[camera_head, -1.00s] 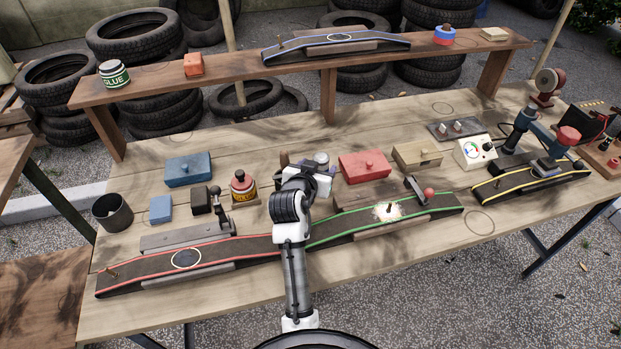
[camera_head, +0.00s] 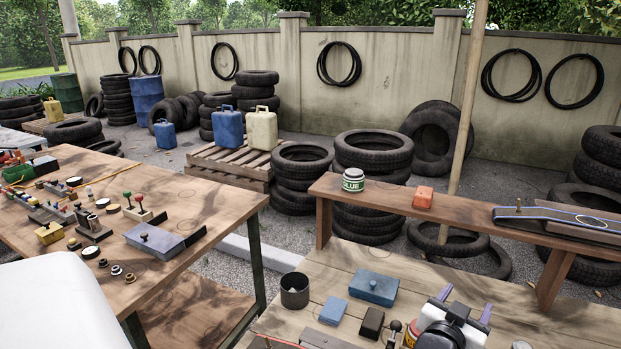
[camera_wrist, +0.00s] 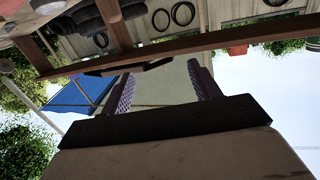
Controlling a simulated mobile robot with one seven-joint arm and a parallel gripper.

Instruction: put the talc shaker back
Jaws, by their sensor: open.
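I cannot pick out a talc shaker for certain in either current view. My gripper (camera_head: 466,303) is at the bottom right of the head view, above the workbench (camera_head: 318,268), with its two purple fingers spread apart. The wrist view shows the fingers of my gripper (camera_wrist: 162,86) wide apart with nothing between them. The right part of the bench, with the green strip and its white powder patch, is out of the head view. My gripper hides part of the bench behind it.
A raised shelf (camera_head: 463,209) carries a glue tin (camera_head: 353,181), an orange block (camera_head: 423,197) and a blue-edged strip. A dark cup (camera_head: 295,291), blue box (camera_head: 373,289) and small blue block (camera_head: 333,311) stand on the bench. A cluttered side table (camera_head: 205,205) stands left.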

